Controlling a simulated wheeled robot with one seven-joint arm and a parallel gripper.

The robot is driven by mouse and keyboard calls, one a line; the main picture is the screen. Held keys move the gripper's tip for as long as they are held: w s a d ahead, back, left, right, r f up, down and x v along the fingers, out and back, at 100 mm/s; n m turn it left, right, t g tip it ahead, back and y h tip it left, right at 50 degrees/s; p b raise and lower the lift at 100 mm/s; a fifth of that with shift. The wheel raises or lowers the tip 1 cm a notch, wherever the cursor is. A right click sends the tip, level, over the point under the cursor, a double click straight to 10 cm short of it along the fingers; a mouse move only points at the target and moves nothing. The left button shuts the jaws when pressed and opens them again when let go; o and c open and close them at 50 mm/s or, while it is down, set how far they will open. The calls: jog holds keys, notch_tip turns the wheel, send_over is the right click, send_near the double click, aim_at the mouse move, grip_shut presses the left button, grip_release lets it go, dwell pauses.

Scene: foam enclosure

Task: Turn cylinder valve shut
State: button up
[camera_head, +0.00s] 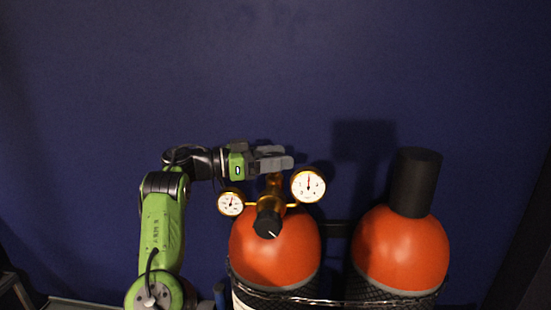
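The left orange cylinder (275,250) stands upright with a brass valve and regulator (274,190) on its top. A black knob (267,224) with a white mark faces me at the front of the regulator. A small round gauge (231,203) is on the left of the brass body and a larger gauge (308,185) on the right. My gripper (285,157) reaches in from the left, its grey fingers level and pointing right over the top of the brass valve. The fingers overlap the valve's top, so any handle there is hidden. I cannot tell whether they touch it.
A second orange cylinder (400,250) with a black cap (415,182) stands close on the right. A band or chain (330,301) runs across both cylinders. A dark blue wall (270,70) is behind them. The space above my gripper is clear.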

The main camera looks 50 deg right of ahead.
jog(key=c, duration=0.3)
jog(key=r+m+g+y+p, duration=0.1)
jog(key=p, duration=0.4)
jog(key=shift+g, duration=0.4)
jog(key=m+g+y+p, duration=0.1)
jog(key=y+p, duration=0.1)
jog(key=p, duration=0.3)
jog(key=shift+d+m+g, duration=0.1)
jog(key=shift+m+g, duration=0.3)
jog(key=shift+f+m+g+y+p, duration=0.1)
jog(key=shift+m+g+y+p, duration=0.2)
jog(key=shift+m, duration=0.1)
jog(key=shift+f+m+g+y+b, duration=0.35)
jog(key=shift+m+g+y, duration=0.15)
jog(key=shift+y, duration=0.1)
jog(key=shift+f, duration=0.15)
jog(key=o, duration=1)
jog(key=shift+c, duration=0.2)
